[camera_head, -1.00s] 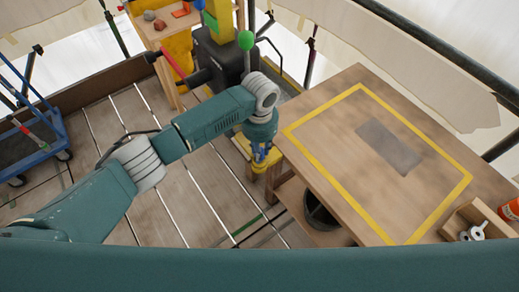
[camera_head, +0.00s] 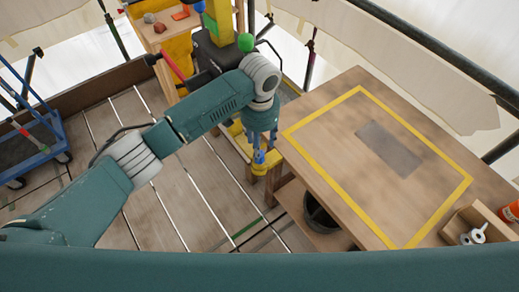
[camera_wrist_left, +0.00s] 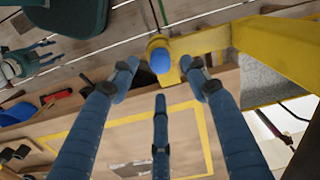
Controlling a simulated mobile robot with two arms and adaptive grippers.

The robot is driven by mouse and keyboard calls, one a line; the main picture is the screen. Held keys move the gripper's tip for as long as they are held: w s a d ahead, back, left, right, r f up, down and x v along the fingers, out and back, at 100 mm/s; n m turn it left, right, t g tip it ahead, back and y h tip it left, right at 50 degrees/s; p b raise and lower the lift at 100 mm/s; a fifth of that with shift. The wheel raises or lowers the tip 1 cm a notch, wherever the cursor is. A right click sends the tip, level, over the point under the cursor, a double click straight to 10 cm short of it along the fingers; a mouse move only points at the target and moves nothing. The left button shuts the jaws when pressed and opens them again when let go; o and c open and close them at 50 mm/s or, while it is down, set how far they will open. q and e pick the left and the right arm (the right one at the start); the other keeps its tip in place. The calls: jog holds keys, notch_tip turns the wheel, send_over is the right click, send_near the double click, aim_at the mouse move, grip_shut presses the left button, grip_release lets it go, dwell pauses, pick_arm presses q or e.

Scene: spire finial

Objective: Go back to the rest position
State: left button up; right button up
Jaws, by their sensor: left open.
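My left gripper (camera_head: 262,143) hangs fingers down beside the left edge of the wooden table (camera_head: 330,210). In the left wrist view its three blue fingers (camera_wrist_left: 162,85) are spread open with nothing between them. A blue ball (camera_wrist_left: 160,60) sits on a yellow post just beyond the fingertips, apart from them. In the head view the yellow post (camera_head: 258,168) shows just below the fingers. What looks like my right gripper (camera_wrist_left: 40,62) shows small at the left of the wrist view; its opening is unclear.
A yellow taped rectangle with a grey patch (camera_head: 388,148) covers the clear tabletop. A wooden tray (camera_head: 457,229) with metal rings stands at its right. A dark bucket (camera_head: 320,213) sits below the table. A green ball (camera_head: 245,42) stands behind the arm, and a blue cart (camera_head: 35,150) is at left.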

pick_arm(q)
jog(key=shift+r, duration=0.65)
